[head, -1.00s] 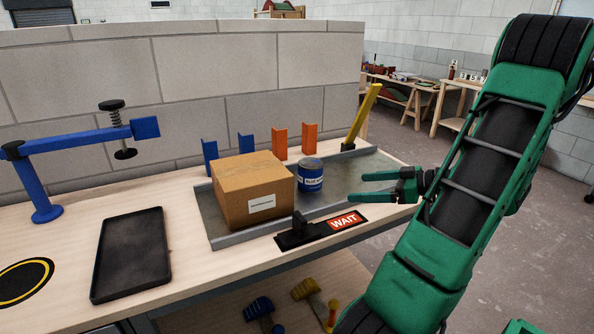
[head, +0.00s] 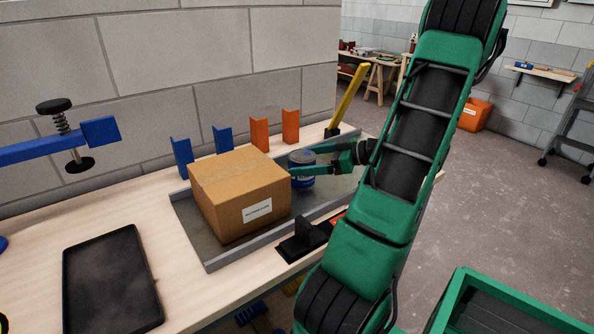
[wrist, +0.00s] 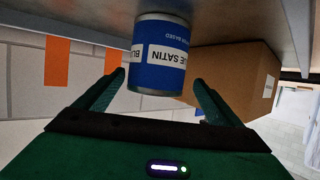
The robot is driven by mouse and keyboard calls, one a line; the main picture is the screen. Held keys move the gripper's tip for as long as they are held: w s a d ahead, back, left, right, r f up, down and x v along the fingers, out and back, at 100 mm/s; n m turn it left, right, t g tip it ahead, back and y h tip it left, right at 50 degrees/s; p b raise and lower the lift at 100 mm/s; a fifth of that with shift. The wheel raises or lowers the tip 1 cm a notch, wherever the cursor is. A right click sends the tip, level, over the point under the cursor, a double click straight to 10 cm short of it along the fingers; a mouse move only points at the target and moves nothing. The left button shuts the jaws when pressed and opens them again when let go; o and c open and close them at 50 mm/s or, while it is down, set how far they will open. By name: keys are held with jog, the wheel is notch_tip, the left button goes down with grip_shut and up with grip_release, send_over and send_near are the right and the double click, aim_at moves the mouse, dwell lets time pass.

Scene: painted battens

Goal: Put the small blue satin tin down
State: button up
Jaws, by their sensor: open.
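The small blue satin tin (head: 302,182) stands upright on the grey metal tray (head: 192,240), just right of the cardboard box (head: 238,190). In the wrist view the tin (wrist: 160,62) shows its blue side and white label, and the picture is turned upside down. My gripper (head: 303,164) is open, with its green fingers reaching in from the right, one on each side of the tin. In the wrist view my gripper (wrist: 160,88) has gaps between both fingers and the tin.
Blue brackets (head: 182,158) and orange brackets (head: 259,134) stand behind the tray. A yellow post (head: 346,97) rises at its far right corner. A black flat tray (head: 112,280) lies at left, below a blue clamp (head: 80,140). A black block (head: 302,238) sits in front.

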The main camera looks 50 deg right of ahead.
aim_at(290, 160)
jog(key=shift+d+x, duration=0.15)
jog(key=shift+x, duration=1.3)
jog(key=shift+d+x, duration=0.1)
jog(key=shift+x, duration=1.3)
jog(key=shift+w+r, duration=0.15)
jog(key=shift+w, duration=0.05)
jog(key=c, duration=1.7)
jog(key=shift+r, duration=5.05)
jog(key=shift+c, duration=0.3)
